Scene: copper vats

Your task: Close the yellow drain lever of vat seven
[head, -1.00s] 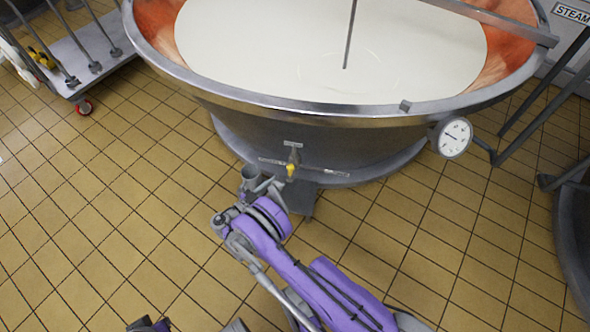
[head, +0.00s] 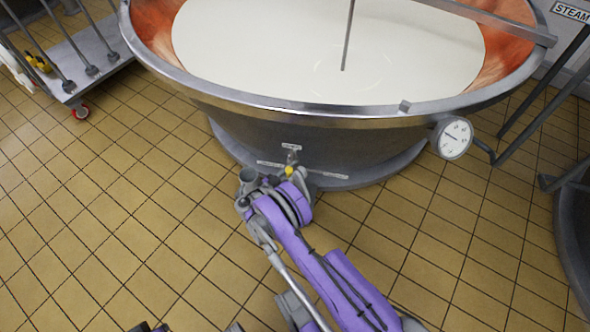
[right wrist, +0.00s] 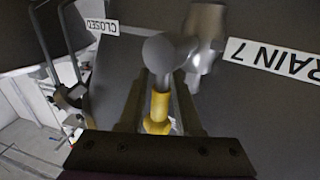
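The yellow drain lever (head: 289,170) sits low on the front of the big copper vat (head: 300,110), under its tap fitting. In the right wrist view the yellow handle (right wrist: 158,106) runs from a grey round hub toward me. My right gripper (right wrist: 160,92) has one finger on each side of the handle, with narrow gaps showing, so it looks open around it. Upside-down labels reading "DRAIN 7" (right wrist: 272,60) and "CLOSED" (right wrist: 102,27) flank the valve. In the head view my right wrist hides the fingers. My left gripper cannot be made out.
A dial gauge (head: 452,138) sticks out from the vat's right side. A wheeled cart (head: 75,65) stands at the upper left, and another vat edge (head: 575,235) shows at the right. The tiled floor (head: 120,200) left of my arm is clear.

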